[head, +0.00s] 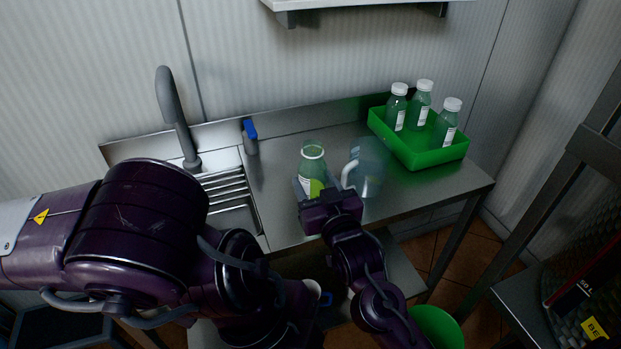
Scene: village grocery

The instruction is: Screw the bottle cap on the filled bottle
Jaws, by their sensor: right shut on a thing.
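An uncapped clear bottle (313,160) with green contents and a label stands upright by the sink on the steel counter (275,200). Its open mouth shows a pale rim. My right gripper (318,188) is shut on the lower part of this bottle, from the near side. My left arm fills the lower left of the head view; its gripper does not show. I cannot make out a loose bottle cap anywhere.
A clear jug (371,168) with a pale handle stands just right of the bottle. A green crate (436,158) at the back right holds 3 white-capped bottles. A blue-topped container (251,137) stands by the tap (176,118). The counter's right front is clear.

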